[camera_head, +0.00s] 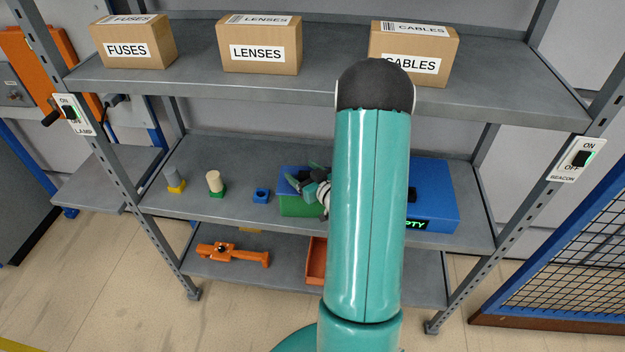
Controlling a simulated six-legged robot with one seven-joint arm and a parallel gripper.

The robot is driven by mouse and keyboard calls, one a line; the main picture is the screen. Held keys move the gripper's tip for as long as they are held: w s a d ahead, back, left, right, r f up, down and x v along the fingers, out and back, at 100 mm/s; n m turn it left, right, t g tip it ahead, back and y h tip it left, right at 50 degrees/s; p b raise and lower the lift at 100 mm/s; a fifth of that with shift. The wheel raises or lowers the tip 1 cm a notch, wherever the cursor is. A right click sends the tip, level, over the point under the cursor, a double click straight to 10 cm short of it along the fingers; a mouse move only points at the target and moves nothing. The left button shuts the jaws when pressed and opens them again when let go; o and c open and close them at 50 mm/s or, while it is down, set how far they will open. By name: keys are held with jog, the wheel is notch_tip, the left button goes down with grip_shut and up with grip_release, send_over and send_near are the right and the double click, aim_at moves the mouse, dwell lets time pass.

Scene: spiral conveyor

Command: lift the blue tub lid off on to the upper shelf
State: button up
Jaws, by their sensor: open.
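A green tub (297,207) stands on the middle shelf (240,213) with a blue lid (287,173) on top. My gripper (303,178) is open at the lid, its dark fingers over the lid's right part. I cannot tell whether the fingers touch it. My teal arm hides the right side of the lid and tub. The upper shelf (195,77) is above and behind, with cardboard boxes on it.
Boxes marked FUSES (150,58), LENSES (280,65) and CABLES (440,70) stand on the upper shelf, with gaps between them. A small blue block (261,196) lies left of the tub. A blue box (435,188) with a lit display stands right of my arm.

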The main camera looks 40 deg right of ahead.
jog(key=shift+w, duration=0.45)
jog(key=shift+c, duration=0.5)
jog(key=c, duration=1.1)
jog(key=shift+r, duration=1.35)
jog(key=shift+r, duration=0.1)
jog(key=shift+r, duration=1.9)
